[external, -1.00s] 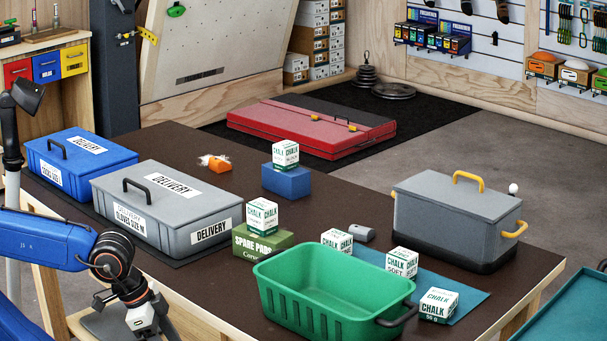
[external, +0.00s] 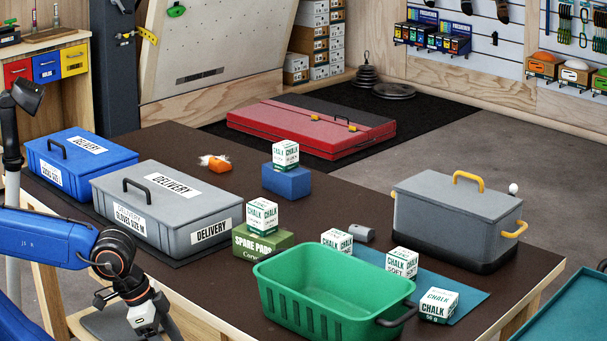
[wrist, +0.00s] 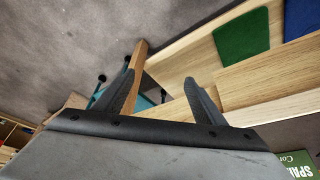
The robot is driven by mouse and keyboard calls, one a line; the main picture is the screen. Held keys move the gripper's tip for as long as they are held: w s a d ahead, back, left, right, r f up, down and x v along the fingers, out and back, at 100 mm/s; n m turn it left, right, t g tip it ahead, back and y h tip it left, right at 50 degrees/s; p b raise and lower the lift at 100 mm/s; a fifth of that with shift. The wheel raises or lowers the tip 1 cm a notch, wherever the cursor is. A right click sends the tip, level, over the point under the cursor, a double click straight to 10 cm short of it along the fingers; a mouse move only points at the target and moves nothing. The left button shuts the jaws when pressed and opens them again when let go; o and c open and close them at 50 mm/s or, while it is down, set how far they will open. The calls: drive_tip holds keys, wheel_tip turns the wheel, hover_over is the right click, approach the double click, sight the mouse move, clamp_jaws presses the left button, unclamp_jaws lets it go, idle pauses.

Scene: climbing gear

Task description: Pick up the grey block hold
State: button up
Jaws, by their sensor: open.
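The grey block hold (external: 361,234) is a small grey piece with a dark round mark on one end. It lies on the dark tabletop in the external view, behind the white chalk boxes and left of the large grey bin. It does not show in the wrist view. My gripper (wrist: 160,76) shows in the wrist view with its two dark fingers spread and nothing between them. In the external view my wrist is at the near left, by the table's front edge, far from the hold; the fingers cannot be made out there.
A green tub (external: 330,290), a chalk box (external: 337,240) and a green spare pads box (external: 262,242) stand between my arm and the hold. The grey bin (external: 455,220) is to its right. Grey (external: 165,210) and blue (external: 80,165) delivery boxes stand left. Tabletop behind the hold is clear.

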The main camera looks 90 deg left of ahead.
drive_tip(key=w+a+r+n+g+h, duration=0.1)
drive_tip(key=w+a+r+n, duration=0.15)
drive_tip(key=w+r, duration=0.75)
drive_tip(key=w+a+r+n+g, duration=0.1)
drive_tip(key=w+r+n, duration=0.2)
drive_tip(key=w+r, duration=0.75)
wheel_tip(320, 180, up, 5)
drive_tip(key=n+g+y, duration=0.1)
drive_tip(key=n+g, duration=0.2)
drive_tip(key=n, duration=0.3)
hover_over(362, 232)
drive_tip(key=a, duration=0.2)
wheel_tip(362, 232, down, 12)
drive_tip(key=shift+w+d, duration=0.15)
drive_tip(key=shift+a+f, duration=0.15)
drive_tip(key=shift+f, duration=1.2)
drive_tip(key=shift+a+f, duration=0.1)
drive_tip(key=shift+f, duration=1.25)
drive_tip(key=shift+c, duration=0.3)
